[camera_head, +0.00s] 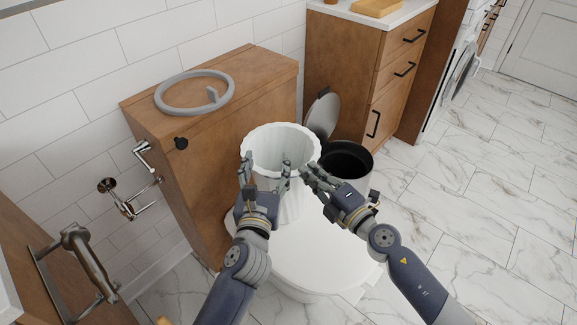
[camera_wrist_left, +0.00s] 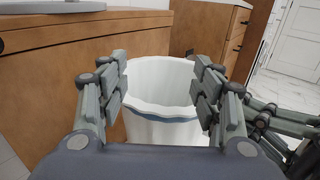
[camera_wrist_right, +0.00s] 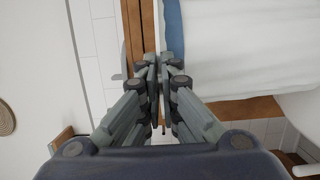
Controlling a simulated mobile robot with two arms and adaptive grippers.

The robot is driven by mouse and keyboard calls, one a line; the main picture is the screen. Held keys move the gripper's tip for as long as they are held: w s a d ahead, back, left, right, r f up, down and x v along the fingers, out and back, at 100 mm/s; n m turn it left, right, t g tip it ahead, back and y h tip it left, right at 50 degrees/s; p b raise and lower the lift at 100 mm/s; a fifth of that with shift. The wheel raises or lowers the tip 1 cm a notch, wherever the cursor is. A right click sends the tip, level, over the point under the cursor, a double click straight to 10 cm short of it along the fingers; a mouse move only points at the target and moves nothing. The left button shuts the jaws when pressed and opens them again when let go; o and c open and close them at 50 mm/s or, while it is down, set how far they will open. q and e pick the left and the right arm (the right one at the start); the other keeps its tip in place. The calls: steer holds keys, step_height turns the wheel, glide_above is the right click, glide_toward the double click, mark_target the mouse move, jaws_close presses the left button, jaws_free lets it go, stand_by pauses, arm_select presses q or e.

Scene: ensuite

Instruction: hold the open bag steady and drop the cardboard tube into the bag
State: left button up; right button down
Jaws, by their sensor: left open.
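The white open bag (camera_head: 256,134) stands upright on the closed toilet lid, with its wavy mouth facing up; it also shows in the left wrist view (camera_wrist_left: 160,90). My left gripper (camera_head: 266,168) is open and empty at the near left side of the bag, its fingers apart in front of the bag. My right gripper (camera_head: 308,170) is at the bag's near right rim; in the right wrist view its fingers (camera_wrist_right: 160,72) are closed together at the rim's blue-grey edge (camera_wrist_right: 173,28). I cannot make out the cardboard tube in any view.
A wooden cistern cabinet (camera_head: 245,75) with a grey ring (camera_head: 160,98) on top stands behind left. A black bin (camera_head: 347,160) with raised lid (camera_head: 322,115) stands right. A tan item (camera_head: 163,321), cut off at the bottom edge, is unclear. The marble floor at right is clear.

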stand_by(0.4)
steer(key=c, duration=1.7)
jaws_free()
steer(key=v, duration=1.2)
